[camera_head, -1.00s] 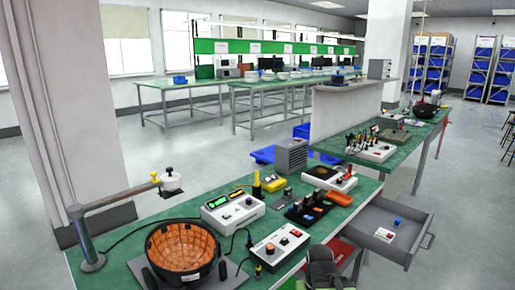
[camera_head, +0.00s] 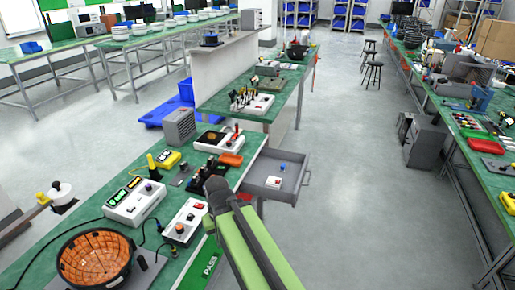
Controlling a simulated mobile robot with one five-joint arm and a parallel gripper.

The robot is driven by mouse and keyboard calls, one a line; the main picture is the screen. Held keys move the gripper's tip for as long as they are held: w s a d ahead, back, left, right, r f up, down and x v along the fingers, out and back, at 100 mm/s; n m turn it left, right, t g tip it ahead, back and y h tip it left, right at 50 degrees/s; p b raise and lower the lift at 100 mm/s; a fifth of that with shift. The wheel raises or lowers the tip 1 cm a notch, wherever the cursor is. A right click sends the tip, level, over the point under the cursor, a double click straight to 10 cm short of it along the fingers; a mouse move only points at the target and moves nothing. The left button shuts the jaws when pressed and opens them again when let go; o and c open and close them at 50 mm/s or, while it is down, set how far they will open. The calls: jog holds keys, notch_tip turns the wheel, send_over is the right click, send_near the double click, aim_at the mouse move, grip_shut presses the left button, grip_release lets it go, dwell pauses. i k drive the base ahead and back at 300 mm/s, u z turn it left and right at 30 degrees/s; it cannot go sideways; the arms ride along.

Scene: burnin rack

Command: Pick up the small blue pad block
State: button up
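A small blue block (camera_head: 283,166) sits in the open grey drawer (camera_head: 260,168), which sticks out from the right side of the near green workbench (camera_head: 150,237). A small white piece with a red top (camera_head: 273,182) lies in the drawer, nearer the camera than the block. My green arm reaches in from the bottom of the view. Its dark end, my gripper (camera_head: 213,188), is over the bench's right part, to the left of the drawer and apart from the block. The fingers are too small and dark to tell if they are open.
White control boxes (camera_head: 134,203), a black bowl with an orange inside (camera_head: 95,258) and an orange tray (camera_head: 231,159) crowd the near bench. Another bench stands behind the drawer. The grey floor (camera_head: 345,150) right of the drawer is clear up to the right-hand benches.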

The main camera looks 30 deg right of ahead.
aim_at(282, 166)
jog(key=u, duration=0.6)
jog(key=k, duration=2)
jog(key=z, duration=1)
jog(key=i, duration=1.65)
jog(key=z, duration=0.1)
